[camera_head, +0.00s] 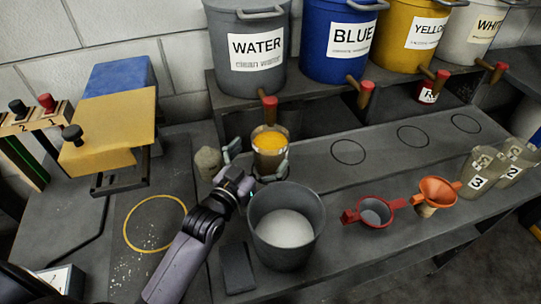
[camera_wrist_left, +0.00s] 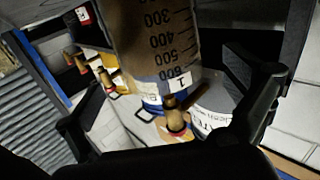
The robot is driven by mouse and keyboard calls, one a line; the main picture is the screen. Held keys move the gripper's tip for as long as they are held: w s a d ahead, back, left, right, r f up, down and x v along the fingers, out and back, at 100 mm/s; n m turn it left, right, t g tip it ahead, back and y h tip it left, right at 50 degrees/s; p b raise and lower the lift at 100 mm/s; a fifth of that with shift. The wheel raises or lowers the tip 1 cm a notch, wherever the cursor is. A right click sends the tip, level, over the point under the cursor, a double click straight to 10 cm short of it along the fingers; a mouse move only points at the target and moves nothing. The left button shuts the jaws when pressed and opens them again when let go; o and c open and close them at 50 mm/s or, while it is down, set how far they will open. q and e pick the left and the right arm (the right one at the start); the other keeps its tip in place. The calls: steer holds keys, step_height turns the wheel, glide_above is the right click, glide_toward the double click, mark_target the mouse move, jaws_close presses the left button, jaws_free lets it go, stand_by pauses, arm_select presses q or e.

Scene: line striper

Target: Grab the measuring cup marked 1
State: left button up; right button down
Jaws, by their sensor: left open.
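The measuring cup (camera_head: 270,158), clear with orange-yellow contents at its top, stands under the water bucket's tap. In the left wrist view the measuring cup (camera_wrist_left: 160,45) shows graduation marks and a tag that reads 1. My left gripper (camera_head: 257,157) is open, with one finger on either side of the cup. In the left wrist view the open fingers of my left gripper (camera_wrist_left: 172,104) also flank the cup, with gaps showing beside it. I cannot tell whether either finger touches it. My right gripper is not in view.
A grey bucket (camera_head: 287,228) with pale contents stands just in front of the cup. A red sieve (camera_head: 374,211), an orange funnel (camera_head: 437,190) and cups marked 3 (camera_head: 478,172) and 2 (camera_head: 512,165) stand to the right. The water bucket (camera_head: 246,50) is behind. The ringed shelf spots are empty.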

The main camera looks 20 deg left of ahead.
mark_target(278, 129)
arm_select(q)
steer(key=w, duration=0.1)
steer(key=w+p, duration=0.1)
steer(key=w, duration=0.2)
steer(key=shift+w+d+r+p, duration=0.2)
steer(key=shift+d+p, duration=0.1)
steer(key=shift+d, duration=0.1)
steer(key=shift+w+d+f, duration=0.1)
steer(key=shift+w+f, duration=0.05)
steer(key=shift+w, duration=0.25)
steer(key=c, duration=1.8)
steer(key=shift+r, duration=0.2)
steer(key=shift+c, duration=0.8)
steer(key=shift+r, duration=0.1)
